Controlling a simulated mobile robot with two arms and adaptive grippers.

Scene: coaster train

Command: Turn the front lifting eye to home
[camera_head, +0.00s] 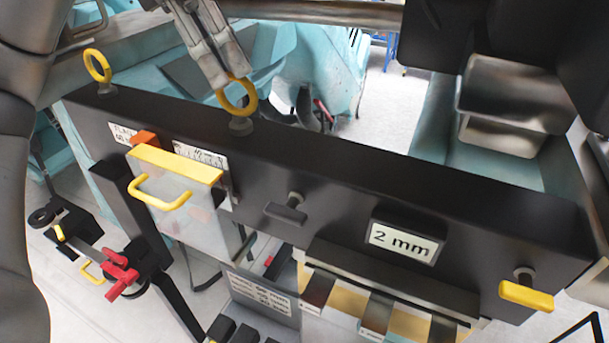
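Two yellow lifting eyes stand on top of a long dark beam (330,152). One lifting eye (97,66) is at the beam's far left end, free of any gripper. The other lifting eye (251,104) stands upright on a grey round foot, further right along the beam. I cannot tell which of them is the front one. My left gripper (232,76) reaches down from the top, its metal fingers close together at the upper part of this second ring. The fingers overlap the ring, so I cannot tell whether they clamp it. My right gripper does not show clearly.
The beam's front carries a clear guard with a yellow handle (160,196), a dark knob (287,212), a "2 mm" plate (403,242) and a yellow knob (526,295). A red clamp handle (122,271) is at lower left. Teal machine parts lie behind.

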